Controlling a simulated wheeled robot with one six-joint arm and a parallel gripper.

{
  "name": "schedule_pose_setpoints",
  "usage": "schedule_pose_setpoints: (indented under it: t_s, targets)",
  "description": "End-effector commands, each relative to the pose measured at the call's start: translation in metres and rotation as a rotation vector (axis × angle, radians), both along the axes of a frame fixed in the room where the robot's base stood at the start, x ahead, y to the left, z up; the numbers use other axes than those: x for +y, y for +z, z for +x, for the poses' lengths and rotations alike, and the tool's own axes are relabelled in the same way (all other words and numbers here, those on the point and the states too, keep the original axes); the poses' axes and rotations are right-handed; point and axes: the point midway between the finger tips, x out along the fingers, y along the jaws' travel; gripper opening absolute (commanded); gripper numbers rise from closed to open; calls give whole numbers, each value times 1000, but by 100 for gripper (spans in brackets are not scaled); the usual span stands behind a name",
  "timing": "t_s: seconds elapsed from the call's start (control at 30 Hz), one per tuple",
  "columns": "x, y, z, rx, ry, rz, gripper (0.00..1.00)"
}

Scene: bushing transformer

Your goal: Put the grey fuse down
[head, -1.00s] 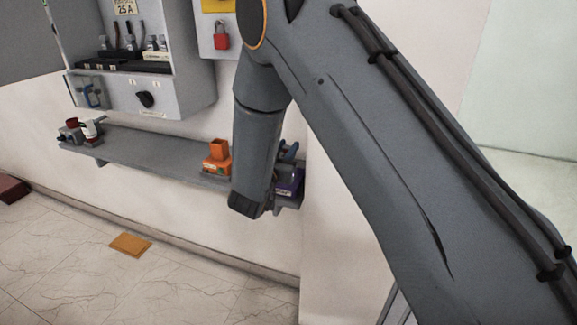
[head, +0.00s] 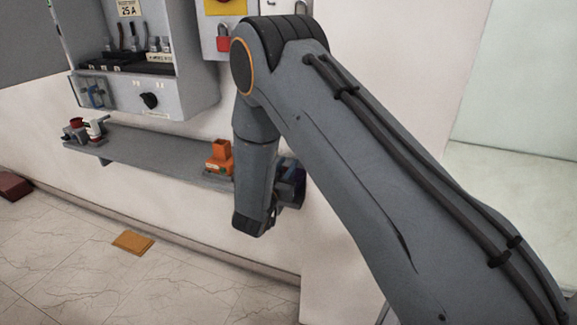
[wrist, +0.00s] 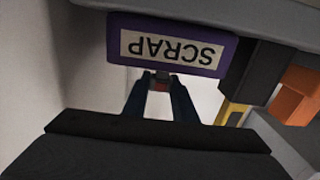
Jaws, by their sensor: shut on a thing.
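In the wrist view my gripper (wrist: 160,81) points toward a purple bin (wrist: 228,47) labelled SCRAP, which appears upside down. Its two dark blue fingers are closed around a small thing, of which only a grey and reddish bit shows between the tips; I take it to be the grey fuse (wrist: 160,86). The fingertips are at the bin's lower edge in the picture; I cannot tell whether they touch it. My fingers and the fuse are not clearly visible there.
A grey shelf (head: 150,157) runs along the wall. An orange holder (head: 219,158) stands left of my arm, small parts (head: 75,130) at the far left. An open electrical cabinet (head: 150,85) and a red padlock (head: 223,38) are above. An orange mat (head: 133,243) lies on the floor.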

Motion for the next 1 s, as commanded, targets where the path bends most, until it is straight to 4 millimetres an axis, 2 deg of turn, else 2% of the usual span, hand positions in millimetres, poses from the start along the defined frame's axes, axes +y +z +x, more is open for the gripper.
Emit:
schedule_pose_setpoints:
  t_s: [0.03,0.13,0.53,0.67,1.0]
  targets:
    - [0,-2,0,0,0,0,26]
    - [0,-1,0,0,0,0,43]
    - [1,3,-2,0,1,0,43]
    - [9,1,-18,2,3,0,43]
    - [32,1,-83,1,3,0,43]
